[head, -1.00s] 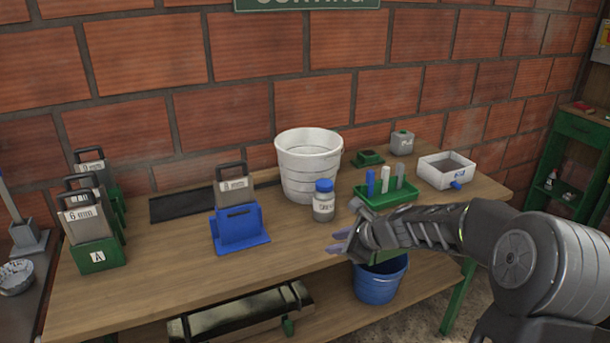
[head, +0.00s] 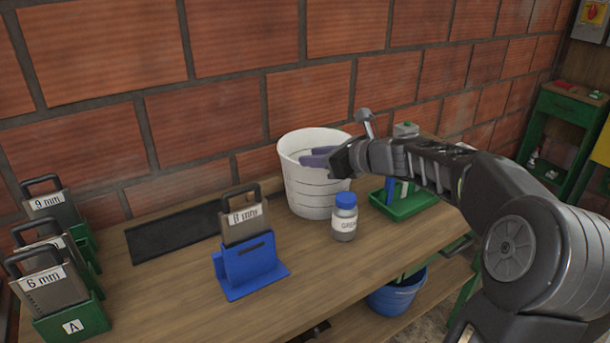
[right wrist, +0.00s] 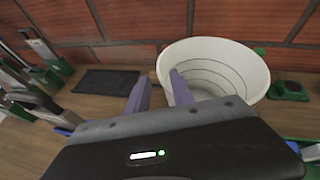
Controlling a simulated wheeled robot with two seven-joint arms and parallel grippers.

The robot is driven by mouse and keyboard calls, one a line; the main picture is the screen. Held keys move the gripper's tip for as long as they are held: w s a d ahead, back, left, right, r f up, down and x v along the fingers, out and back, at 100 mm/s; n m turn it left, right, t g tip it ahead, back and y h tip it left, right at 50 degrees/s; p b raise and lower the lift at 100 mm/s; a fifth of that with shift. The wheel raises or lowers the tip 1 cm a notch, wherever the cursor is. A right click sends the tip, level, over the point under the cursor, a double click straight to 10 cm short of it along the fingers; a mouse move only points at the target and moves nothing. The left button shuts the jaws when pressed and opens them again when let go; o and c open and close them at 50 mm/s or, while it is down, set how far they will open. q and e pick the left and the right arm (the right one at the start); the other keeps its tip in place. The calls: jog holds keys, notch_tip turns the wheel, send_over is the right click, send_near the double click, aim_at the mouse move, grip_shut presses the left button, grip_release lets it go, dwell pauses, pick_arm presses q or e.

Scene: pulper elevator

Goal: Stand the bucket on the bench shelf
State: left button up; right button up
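A white ribbed bucket (head: 305,190) stands upright on the wooden bench top near the brick wall. My right gripper (head: 318,157) is at its rim in the head view. In the right wrist view its two lilac fingers (right wrist: 160,90) are apart, one overlapping the mouth of the white bucket (right wrist: 222,70) and one left of its near left rim. I cannot tell whether they touch it. A blue bucket (head: 397,297) is low at the right end of the bench, partly hidden by the bench top. My left gripper is out of view.
A blue-capped jar (head: 345,222) stands in front of the white bucket. A green rack (head: 410,205) is to its right, partly behind my arm. A blue holder (head: 250,268) and green holders (head: 72,320) stand left. A dark mat (head: 175,238) lies by the wall.

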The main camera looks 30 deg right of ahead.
aim_at(295, 161)
jog(key=shift+s, duration=0.2)
jog(key=shift+x, duration=1.3)
jog(key=shift+p+x, duration=0.3)
jog(key=shift+x, duration=2.35)
jog(key=shift+f, duration=0.1)
grip_shut()
